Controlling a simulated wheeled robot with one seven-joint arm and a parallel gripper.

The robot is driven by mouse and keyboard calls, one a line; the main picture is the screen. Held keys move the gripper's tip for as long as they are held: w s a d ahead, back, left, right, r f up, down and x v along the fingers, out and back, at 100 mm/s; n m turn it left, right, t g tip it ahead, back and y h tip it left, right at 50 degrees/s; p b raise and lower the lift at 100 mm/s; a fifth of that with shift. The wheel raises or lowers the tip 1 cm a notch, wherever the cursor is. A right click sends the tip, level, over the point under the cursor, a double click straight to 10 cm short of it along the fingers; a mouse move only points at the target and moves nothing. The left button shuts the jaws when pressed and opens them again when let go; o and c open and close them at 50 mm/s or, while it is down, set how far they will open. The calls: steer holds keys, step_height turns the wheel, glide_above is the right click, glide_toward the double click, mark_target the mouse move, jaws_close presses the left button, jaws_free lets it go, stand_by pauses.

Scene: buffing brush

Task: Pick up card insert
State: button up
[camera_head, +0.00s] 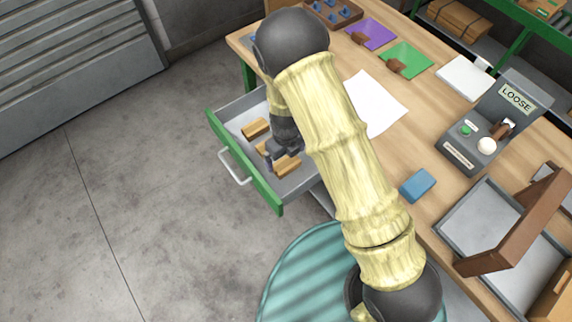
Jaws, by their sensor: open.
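My gripper (280,158) is inside the open drawer (232,112), pointing down among several tan wooden pieces. One tan piece (256,128) lies at the drawer's upper left and another (288,167) lies close to the gripper at lower right. A further piece (263,149) is partly hidden by the gripper. The jaws are open; I cannot tell whether they touch anything. I cannot tell for certain which thing is the card insert. A flat white sheet (375,105) lies on the workbench, partly hidden behind my arm.
The drawer has a green front with a pale handle (234,166). The wooden bench (422,105) holds purple (371,34) and green (405,61) mats, a blue block (418,185), a device marked LOOSE (489,120) and a grey tray (478,218). The floor at left is clear.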

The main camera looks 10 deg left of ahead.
mark_target(286, 163)
steer(key=shift+f, duration=0.25)
steer(key=shift+f, duration=0.1)
steer(key=f, duration=0.5)
steer(key=shift+w, duration=0.2)
steer(key=shift+c, duration=0.2)
steer(key=c, duration=0.8)
steer(key=shift+r, duration=0.1)
steer(key=shift+c, duration=0.2)
step_height(286, 163, up, 10)
steer(key=shift+d+f, duration=0.1)
steer(key=shift+p, duration=0.35)
